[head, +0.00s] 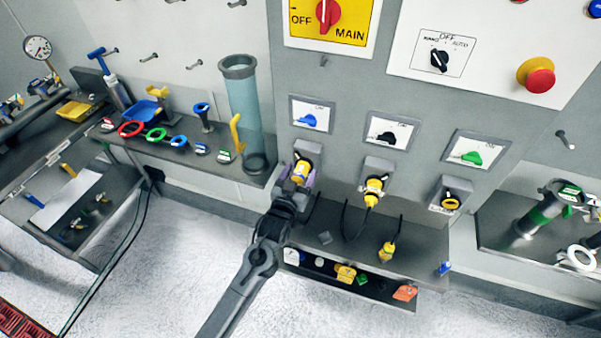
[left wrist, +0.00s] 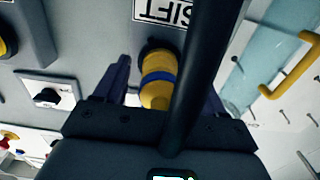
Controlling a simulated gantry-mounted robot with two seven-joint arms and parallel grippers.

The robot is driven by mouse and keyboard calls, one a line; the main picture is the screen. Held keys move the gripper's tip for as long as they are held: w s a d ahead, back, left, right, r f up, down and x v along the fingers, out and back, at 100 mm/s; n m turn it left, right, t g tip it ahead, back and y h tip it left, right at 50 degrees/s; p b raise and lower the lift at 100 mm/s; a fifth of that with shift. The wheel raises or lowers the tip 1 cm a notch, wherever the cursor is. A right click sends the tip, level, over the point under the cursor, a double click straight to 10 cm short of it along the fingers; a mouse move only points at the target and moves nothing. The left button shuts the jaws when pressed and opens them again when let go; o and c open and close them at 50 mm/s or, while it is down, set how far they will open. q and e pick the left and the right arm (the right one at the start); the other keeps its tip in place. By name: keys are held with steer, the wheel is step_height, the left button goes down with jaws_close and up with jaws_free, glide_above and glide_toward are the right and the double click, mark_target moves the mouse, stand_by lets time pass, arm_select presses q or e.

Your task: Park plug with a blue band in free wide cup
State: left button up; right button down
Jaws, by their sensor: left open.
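The plug with a blue band (left wrist: 157,76) is yellow and sits in a socket under a SIFT label in the left wrist view. In the head view this yellow plug (head: 300,170) shows in the leftmost panel socket, partly covered by my gripper. My left gripper (head: 299,178) is open at the plug, one finger on each side in the left wrist view (left wrist: 160,88). Gaps show beside the plug; a dark bar hides part of its right side. I cannot clearly make out a wide cup; a small dark fitting (head: 325,237) stands on the shelf below. My right gripper is not in view.
A second yellow plug (head: 374,190) is in the middle socket, and a third (head: 388,251) is at the shelf (head: 425,243). The right socket (head: 450,203) shows a yellow ring. A clear tube (head: 243,110) stands left of the gripper. Dark cables hang below the sockets.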

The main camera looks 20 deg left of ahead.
arm_select(q)
jaws_close()
stand_by(0.4)
steer(key=shift+r, duration=0.1)
steer(key=shift+s, duration=0.15)
steer(key=shift+s+p, duration=0.85)
steer(key=shift+s, duration=0.05)
steer(key=s+p, duration=0.2)
steer(key=s, duration=0.2)
